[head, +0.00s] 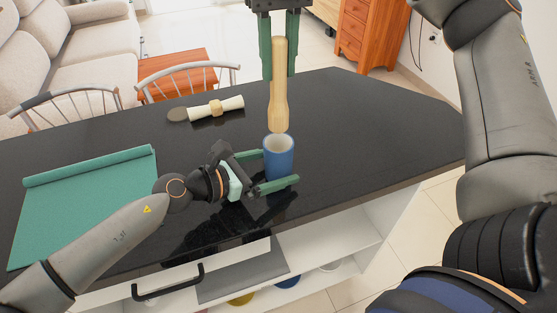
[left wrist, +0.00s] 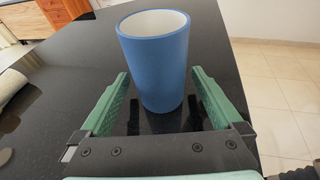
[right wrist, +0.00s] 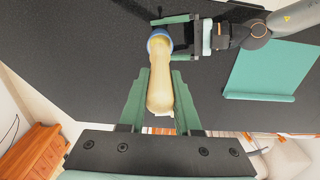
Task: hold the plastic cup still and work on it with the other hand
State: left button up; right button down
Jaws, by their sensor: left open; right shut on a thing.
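The blue plastic cup (head: 279,160) with a pale inside stands upright near the front edge of the black counter. My left gripper (head: 277,168) is open, with a finger on each side of the cup; the left wrist view shows the cup (left wrist: 154,62) between and beyond the fingertips with gaps. My right gripper (head: 279,74) is shut on a pale wooden pestle-like tool (head: 279,105) and holds it upright. The tool's rounded lower end is over the cup's mouth. The tool (right wrist: 160,88) does not show inside the cup in the left wrist view.
A teal mat (head: 80,210) with a rolled far edge lies at left on the counter (head: 370,120). A cream cylindrical object with a wooden band (head: 215,108) lies behind. Chairs and a sofa stand beyond. The counter's right side is clear.

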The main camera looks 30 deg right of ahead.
pick_arm(q)
jog(key=v, duration=1.2)
